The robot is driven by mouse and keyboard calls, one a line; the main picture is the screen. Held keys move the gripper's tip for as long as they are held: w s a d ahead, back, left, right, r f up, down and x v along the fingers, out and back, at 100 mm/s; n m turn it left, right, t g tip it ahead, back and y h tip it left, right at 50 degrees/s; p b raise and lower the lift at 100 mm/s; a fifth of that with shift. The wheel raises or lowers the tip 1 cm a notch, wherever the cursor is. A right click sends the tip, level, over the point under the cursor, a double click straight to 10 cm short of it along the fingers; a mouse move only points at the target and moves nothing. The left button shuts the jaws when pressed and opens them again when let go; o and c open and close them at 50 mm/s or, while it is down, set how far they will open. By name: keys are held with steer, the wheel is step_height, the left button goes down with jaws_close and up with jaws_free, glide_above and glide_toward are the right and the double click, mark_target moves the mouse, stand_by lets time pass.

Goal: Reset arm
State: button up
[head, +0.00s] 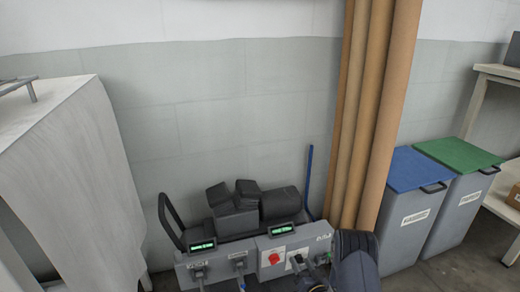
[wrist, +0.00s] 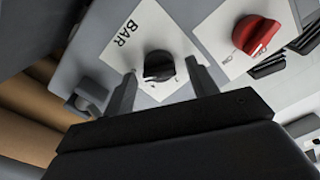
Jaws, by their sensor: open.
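In the wrist view my gripper (wrist: 160,92) is open, its two dark fingers apart. A black knob (wrist: 159,65) on a white plate lettered BAR shows between and beyond the fingertips. I cannot tell whether the fingers touch it. A red knob (wrist: 254,34) on its own white plate is to the right, clear of the fingers. In the head view my dark arm (head: 354,262) reaches down at the lower right of the grey control panel (head: 222,262). The red knob (head: 273,258) also shows there. The gripper's fingertips are too small to make out in that view.
The panel has two green displays (head: 202,246) and several levers. Tall brown rolls (head: 372,110) stand just behind my arm. Blue-lidded (head: 412,170) and green-lidded (head: 458,153) bins stand to the right. A white cloth-covered table (head: 75,165) is at left.

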stand_by(0.4)
steer(key=shift+s+m, duration=0.1)
steer(key=shift+m, duration=0.2)
steer(key=p+v, duration=0.4)
steer(key=v, duration=0.7)
steer(key=b+x, duration=0.4)
steer(key=x, duration=0.7)
steer(key=shift+f, duration=0.15)
steer(key=n, duration=0.6)
steer(key=shift+a, duration=0.1)
steer(key=n, duration=0.2)
steer(key=n+p, duration=0.1)
steer(key=n, duration=0.3)
steer(key=shift+r, duration=0.25)
steer(key=p+v, duration=0.3)
steer(key=v, duration=0.7)
steer(key=shift+s+p, duration=0.35)
